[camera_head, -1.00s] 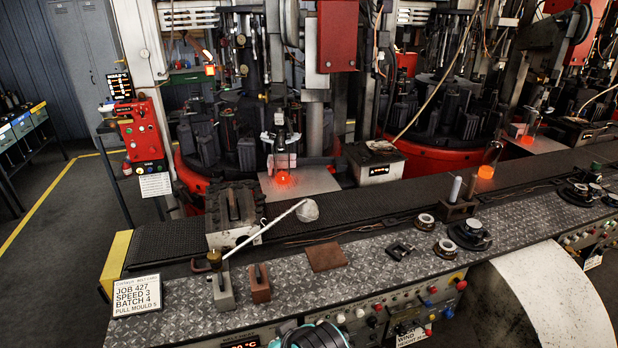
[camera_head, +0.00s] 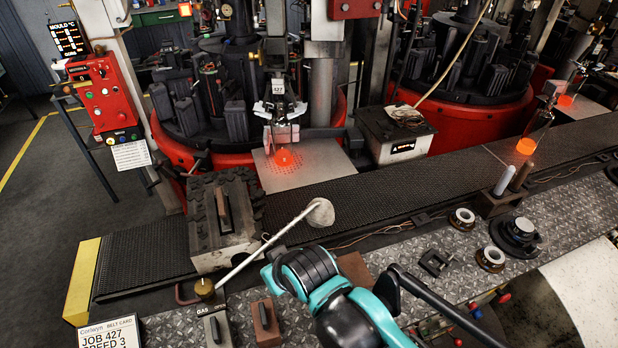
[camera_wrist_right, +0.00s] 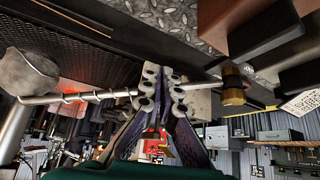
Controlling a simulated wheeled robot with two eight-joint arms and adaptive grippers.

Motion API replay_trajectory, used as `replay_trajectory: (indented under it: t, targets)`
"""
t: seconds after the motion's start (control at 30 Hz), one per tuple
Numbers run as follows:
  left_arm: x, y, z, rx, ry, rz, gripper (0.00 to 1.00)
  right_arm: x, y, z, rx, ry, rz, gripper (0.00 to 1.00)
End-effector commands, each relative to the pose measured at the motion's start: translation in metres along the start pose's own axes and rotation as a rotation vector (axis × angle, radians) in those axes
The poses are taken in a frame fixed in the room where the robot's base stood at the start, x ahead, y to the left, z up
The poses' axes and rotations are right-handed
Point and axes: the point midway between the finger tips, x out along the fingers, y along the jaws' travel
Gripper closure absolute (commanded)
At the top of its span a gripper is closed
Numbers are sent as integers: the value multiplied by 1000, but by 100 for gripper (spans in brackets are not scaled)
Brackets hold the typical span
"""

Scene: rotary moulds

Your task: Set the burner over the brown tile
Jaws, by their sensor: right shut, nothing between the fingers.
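The burner is a thin pale pipe (camera_head: 258,250) running up and right from a brass pivot (camera_head: 204,288) to a grey conical head (camera_head: 321,212). In the right wrist view the pipe (camera_wrist_right: 92,96) crosses behind my right gripper (camera_wrist_right: 163,78). That gripper's fingers are together and hold nothing; whether they touch the pipe is unclear. My left gripper is out of view.
A grey GAS lever block (camera_head: 215,328) and a brown lever block (camera_head: 265,322) stand near the pivot. Metal rings (camera_head: 490,258) lie right of my arm. A glowing orange piece (camera_head: 283,157) is beyond the belt.

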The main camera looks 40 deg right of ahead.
Motion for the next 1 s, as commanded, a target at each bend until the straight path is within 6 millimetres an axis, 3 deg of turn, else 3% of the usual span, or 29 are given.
replay_trajectory:
  t: [0.23, 0.27, 0.33, 0.47, 0.73, 1.0]
  targets:
    - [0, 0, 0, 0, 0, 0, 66, 0, 0, 0, 0, 0, 0, 100]
    - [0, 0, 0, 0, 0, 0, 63, 0, 0, 0, 0, 0, 0, 100]
    - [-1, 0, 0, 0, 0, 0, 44, -1, 0, -1, 1, -2, 1, 100]
    - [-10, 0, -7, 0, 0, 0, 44, -10, 7, -19, 10, -36, 12, 100]
    - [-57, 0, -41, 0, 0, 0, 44, -42, 55, -115, 78, -258, 66, 100]
    - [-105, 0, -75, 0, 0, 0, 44, -37, 131, -195, 175, -527, 91, 100]
